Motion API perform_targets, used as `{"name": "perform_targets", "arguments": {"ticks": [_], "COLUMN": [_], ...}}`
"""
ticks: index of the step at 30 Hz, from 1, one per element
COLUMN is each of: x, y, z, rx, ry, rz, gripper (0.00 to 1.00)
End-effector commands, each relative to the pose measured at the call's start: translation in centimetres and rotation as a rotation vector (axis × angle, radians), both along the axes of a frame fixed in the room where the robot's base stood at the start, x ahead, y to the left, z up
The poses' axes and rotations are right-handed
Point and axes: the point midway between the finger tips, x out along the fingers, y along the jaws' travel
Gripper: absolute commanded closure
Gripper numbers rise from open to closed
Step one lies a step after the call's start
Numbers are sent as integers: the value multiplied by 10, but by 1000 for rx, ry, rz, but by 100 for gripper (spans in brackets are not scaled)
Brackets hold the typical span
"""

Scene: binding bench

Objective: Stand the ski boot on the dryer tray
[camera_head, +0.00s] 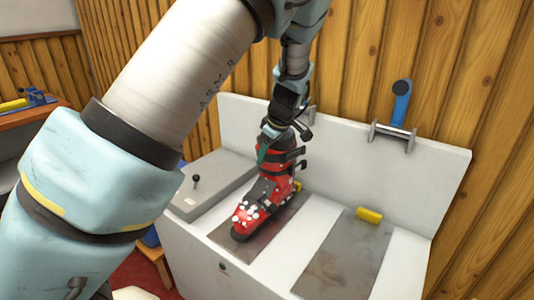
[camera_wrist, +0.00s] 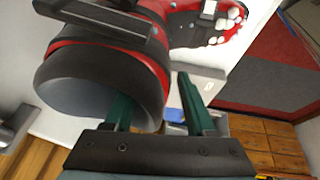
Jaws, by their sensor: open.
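The red and black ski boot (camera_head: 268,187) stands upright, sole down, on the left grey panel (camera_head: 225,237) of the white bench, toe toward the front. A second, bare grey panel (camera_head: 345,255) lies to its right; the pictures do not show which panel is the dryer tray. My gripper (camera_head: 266,150) is at the boot's cuff, with its green fingers apart. In the wrist view the boot (camera_wrist: 110,65) shows large and close. One finger is at the cuff opening and the other is outside the cuff wall, with a gap visible. Contact cannot be told.
A yellow block (camera_head: 369,214) sits at the back of the right panel. A white back wall (camera_head: 400,165) carries a bracket with a blue handle (camera_head: 401,100). A grey box with a small black knob (camera_head: 205,180) stands at left.

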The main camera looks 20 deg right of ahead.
Motion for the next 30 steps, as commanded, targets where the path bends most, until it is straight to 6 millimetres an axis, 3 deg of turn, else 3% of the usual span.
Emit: {"name": "perform_targets", "arguments": {"ticks": [7,21,30], "x": [-6,-38,-42], "y": [-2,-9,-8], "z": [11,88,99], "rx": [0,-2,0], "ry": [1,-1,1], "rz": [-1,-2,0], "gripper": [44,44,44]}}
